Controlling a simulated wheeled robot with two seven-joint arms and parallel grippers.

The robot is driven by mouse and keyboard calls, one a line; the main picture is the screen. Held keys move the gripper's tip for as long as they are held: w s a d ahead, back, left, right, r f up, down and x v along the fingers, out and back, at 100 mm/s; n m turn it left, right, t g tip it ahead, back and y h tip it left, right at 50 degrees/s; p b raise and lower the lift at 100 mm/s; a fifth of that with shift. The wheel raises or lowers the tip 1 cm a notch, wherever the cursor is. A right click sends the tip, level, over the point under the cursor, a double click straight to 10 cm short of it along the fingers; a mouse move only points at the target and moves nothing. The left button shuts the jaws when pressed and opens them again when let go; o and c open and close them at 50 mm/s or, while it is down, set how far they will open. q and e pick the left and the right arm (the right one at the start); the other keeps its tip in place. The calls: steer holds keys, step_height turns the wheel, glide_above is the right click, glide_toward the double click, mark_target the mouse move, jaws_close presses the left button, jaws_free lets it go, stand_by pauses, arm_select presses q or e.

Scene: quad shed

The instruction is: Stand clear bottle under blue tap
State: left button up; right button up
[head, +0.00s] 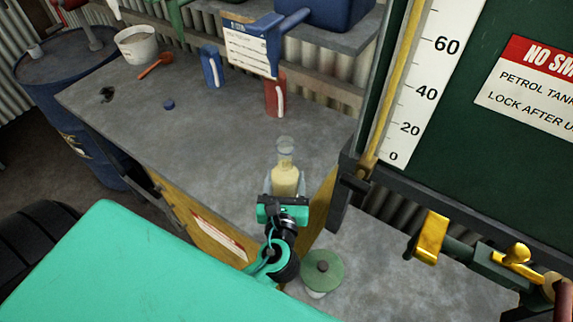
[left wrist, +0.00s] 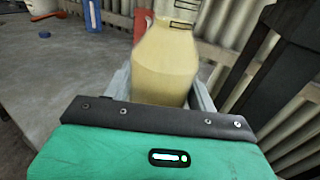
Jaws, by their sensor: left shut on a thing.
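The clear bottle (head: 285,182), with pale yellow contents, is upright or nearly so in the head view, over the near right end of the grey bench. My left gripper (head: 284,200) is shut around its lower body; the bottle also fills the middle of the left wrist view (left wrist: 165,65) between the fingers. The head view does not clearly show whether its base touches the bench. The blue tap (head: 288,24) sticks out below the blue container at the shelf edge, farther back than the bottle. My right gripper is not in view.
A labelled card (head: 250,50) hangs by the tap. A red can (head: 274,95) and a blue can (head: 211,68) stand on the bench (head: 200,140) behind the bottle. A blue cap (head: 168,104) lies left. A dark green cabinet (head: 470,120) stands right. The bench middle is clear.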

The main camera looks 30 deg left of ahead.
arm_select(q)
steer(key=n+y, duration=0.1)
steer(key=s+d+r+n+g+y, duration=0.1)
steer(key=d+y, duration=0.1)
steer(key=shift+s+r+n+g+y, duration=0.15)
steer(key=shift+r+n+g+y, duration=0.15)
steer(key=shift+n+g, duration=0.1)
steer(key=shift+a, duration=0.1)
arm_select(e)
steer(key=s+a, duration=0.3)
arm_select(q)
steer(key=f+b+x, duration=0.3)
steer(key=b+x, duration=0.4)
steer(key=x, duration=1)
steer(key=shift+w+a+f, duration=0.2)
steer(key=shift+w+f, duration=0.05)
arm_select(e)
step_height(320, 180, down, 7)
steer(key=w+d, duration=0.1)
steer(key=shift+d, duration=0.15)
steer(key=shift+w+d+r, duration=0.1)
arm_select(q)
steer(key=shift+f, duration=0.15)
steer(key=o, duration=1.4)
